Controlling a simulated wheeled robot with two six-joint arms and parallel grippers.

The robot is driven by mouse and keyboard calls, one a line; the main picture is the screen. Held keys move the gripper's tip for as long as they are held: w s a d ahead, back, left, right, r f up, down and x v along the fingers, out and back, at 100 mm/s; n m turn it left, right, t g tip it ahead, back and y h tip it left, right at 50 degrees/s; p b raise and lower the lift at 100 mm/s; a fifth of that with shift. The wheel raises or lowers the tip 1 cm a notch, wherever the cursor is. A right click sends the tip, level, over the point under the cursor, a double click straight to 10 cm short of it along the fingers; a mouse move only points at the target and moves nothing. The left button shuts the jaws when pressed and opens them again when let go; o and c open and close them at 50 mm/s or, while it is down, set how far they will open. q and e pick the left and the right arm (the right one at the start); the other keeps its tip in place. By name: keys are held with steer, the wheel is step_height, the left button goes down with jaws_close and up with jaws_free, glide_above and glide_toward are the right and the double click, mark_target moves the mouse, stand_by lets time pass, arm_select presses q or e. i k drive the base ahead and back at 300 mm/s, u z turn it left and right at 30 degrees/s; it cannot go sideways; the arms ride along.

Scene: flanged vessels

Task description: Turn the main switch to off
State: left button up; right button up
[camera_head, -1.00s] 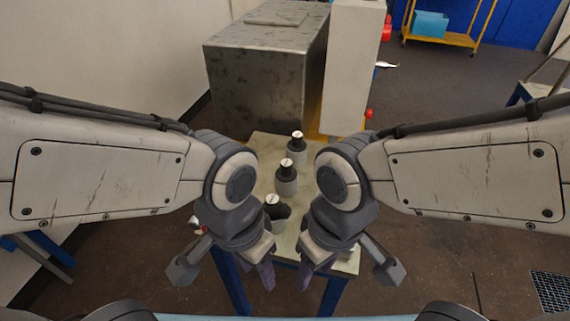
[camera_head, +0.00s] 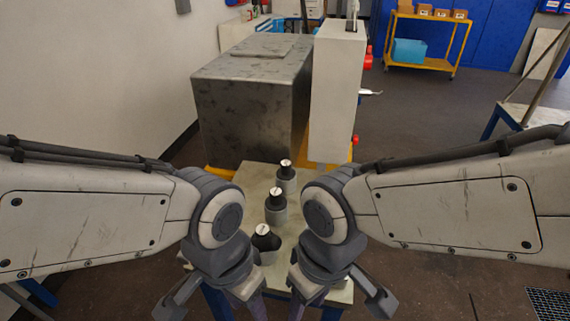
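I cannot pick out the main switch for certain. A tall pale cabinet (camera_head: 336,100) stands at the end of a dark metal box (camera_head: 250,112). On the cabinet's right side I see a small red knob (camera_head: 355,140), a pale lever-like part (camera_head: 370,93) and a red part (camera_head: 368,57). The cabinet's right face is mostly turned from view. My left gripper (camera_head: 250,303) and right gripper (camera_head: 297,303) hang low in front, near the table's front end. Their fingertips run toward the lower picture edge, and their opening is unclear.
A pale table (camera_head: 252,180) with blue legs carries several black-topped flanged vessels (camera_head: 276,207) between my arms. A yellow cart (camera_head: 440,66) with a blue bin stands at the back right. A wall closes the left. Floor is clear right of the cabinet.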

mark_target(368, 59)
steer(key=z, duration=3.15)
steer(key=i, duration=1.15)
steer(key=u, duration=3.2)
steer(key=i, duration=0.5)
steer(key=z, duration=0.05)
